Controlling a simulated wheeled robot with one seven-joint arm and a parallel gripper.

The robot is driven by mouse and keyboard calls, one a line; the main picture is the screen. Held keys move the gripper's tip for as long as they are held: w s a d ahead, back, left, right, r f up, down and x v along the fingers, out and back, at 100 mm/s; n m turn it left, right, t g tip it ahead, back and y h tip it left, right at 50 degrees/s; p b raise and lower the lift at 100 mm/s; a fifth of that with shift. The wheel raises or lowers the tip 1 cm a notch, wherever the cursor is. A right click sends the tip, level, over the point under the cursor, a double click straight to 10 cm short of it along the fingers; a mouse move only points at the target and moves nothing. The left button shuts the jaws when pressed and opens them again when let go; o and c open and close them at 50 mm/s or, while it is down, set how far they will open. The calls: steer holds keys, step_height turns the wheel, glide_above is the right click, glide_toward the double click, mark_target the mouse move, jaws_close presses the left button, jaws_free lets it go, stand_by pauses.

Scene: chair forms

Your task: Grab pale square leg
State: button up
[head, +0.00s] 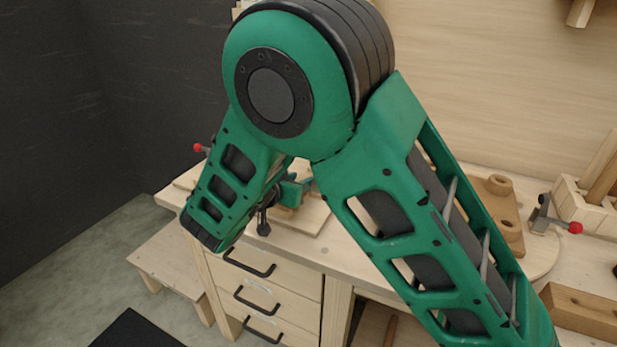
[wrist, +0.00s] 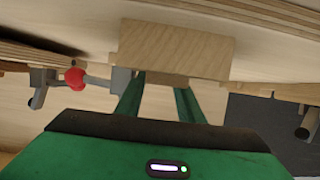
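In the wrist view, a pale wooden block with a flat rectangular face (wrist: 176,47) lies just ahead of my gripper (wrist: 160,82); it may be the pale square leg, but I cannot tell for sure. The two green fingers are apart, with their tips close to the block's lower edge. A narrow strip of wood shows between and behind the tips, and no firm grip on it can be seen. In the head view, my gripper (head: 291,190) is low over a board on the bench, largely hidden behind my arm. The leg cannot be made out there.
A red-knobbed clamp (wrist: 76,78) stands left of the block in the wrist view. In the head view, another clamp (head: 541,215) and a brown wooden part (head: 502,208) are on the right of the bench. Drawers (head: 262,290) are below; a low stool (head: 168,262) stands left.

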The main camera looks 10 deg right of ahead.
steer(key=shift+w+d, duration=0.15)
steer(key=shift+w, duration=0.05)
jaws_close()
